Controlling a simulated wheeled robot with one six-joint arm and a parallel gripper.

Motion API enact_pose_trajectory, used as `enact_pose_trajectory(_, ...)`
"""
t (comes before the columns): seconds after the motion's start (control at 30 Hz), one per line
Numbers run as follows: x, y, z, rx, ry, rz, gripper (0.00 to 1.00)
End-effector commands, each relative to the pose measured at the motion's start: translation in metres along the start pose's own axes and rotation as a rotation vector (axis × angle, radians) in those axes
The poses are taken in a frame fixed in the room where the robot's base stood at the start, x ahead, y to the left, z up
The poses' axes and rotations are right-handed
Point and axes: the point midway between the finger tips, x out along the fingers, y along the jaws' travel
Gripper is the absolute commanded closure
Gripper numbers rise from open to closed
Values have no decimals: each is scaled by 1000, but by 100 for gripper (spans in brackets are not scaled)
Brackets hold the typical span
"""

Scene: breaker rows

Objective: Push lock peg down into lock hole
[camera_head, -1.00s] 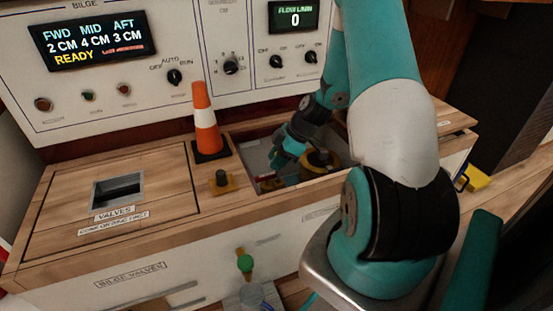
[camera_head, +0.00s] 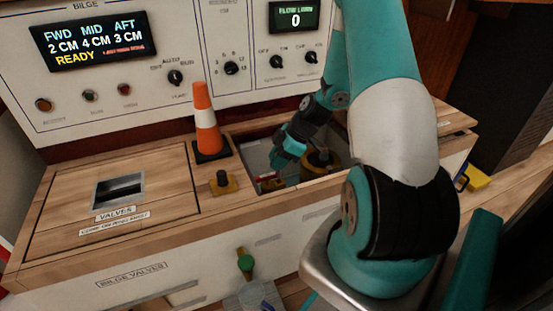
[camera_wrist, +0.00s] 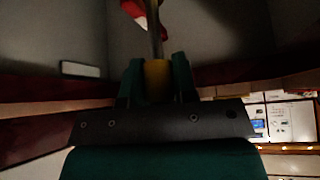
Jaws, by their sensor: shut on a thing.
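My gripper (camera_head: 279,163) reaches down into the open well in the wooden counter. In the wrist view its two teal fingers (camera_wrist: 157,82) are shut on a yellow piece (camera_wrist: 157,74), with a metal rod (camera_wrist: 155,28) running on from it. I cannot tell whether this is the lock peg. A dark knob or peg (camera_head: 222,178) stands upright on a small yellow plate (camera_head: 229,187) on the counter, left of the well. No lock hole can be made out. The arm and the well's wall hide part of the inside.
An orange and white cone (camera_head: 204,118) stands at the well's back left corner. A round yellow and dark part (camera_head: 318,160) sits in the well beside my gripper. A small red thing (camera_head: 270,184) lies low in it. The well's wooden rim (camera_head: 290,198) is close in front.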

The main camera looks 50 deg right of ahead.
Motion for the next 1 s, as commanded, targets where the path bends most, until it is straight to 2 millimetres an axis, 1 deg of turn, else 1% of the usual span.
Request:
enact_pose_trajectory(0.67,1,0,0,0,0,0,100)
enact_pose_trajectory(1.0,7,0,4,0,0,0,100)
